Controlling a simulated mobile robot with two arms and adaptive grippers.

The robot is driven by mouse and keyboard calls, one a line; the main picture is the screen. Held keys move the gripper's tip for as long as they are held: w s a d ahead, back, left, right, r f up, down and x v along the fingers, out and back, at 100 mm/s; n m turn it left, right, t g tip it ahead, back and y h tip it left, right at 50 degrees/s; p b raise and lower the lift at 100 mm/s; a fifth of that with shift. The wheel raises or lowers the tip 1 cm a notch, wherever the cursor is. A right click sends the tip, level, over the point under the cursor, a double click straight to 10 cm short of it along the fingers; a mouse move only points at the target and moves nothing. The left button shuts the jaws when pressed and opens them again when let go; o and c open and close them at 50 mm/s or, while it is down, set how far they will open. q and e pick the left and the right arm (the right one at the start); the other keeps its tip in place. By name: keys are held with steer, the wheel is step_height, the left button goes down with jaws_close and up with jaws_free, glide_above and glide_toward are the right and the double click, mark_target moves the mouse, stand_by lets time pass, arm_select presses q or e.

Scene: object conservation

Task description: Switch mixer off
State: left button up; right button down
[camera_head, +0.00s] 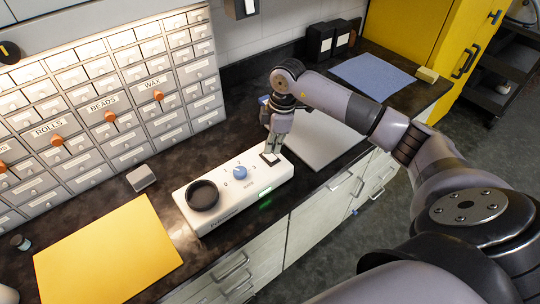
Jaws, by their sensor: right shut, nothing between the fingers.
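The mixer (222,207) is a white box on the dark counter, with a round black cup-like head (202,195) on its left part. A blue knob (240,172) sits in its middle among printed marks. A small green light (265,203) glows on its front face. My right gripper (271,157) is shut and empty, pointing down at the right end of the mixer, to the right of the blue knob. Its fingertips are at or just above a dark spot there; I cannot tell whether they touch. My left gripper is not in view.
A yellow sheet (107,255) lies left of the mixer, and a small grey block (141,178) behind it. A pale board (315,140) and a blue mat (371,76) lie to the right. A drawer cabinet (105,105) stands along the wall. A yellow cabinet (415,30) stands far right.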

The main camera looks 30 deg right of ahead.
mark_target(272, 157)
steer(key=shift+f+b, duration=0.8)
steer(key=shift+f, duration=0.45)
stand_by(0.6)
steer(key=shift+r+p, duration=2.95)
steer(key=shift+r, duration=0.6)
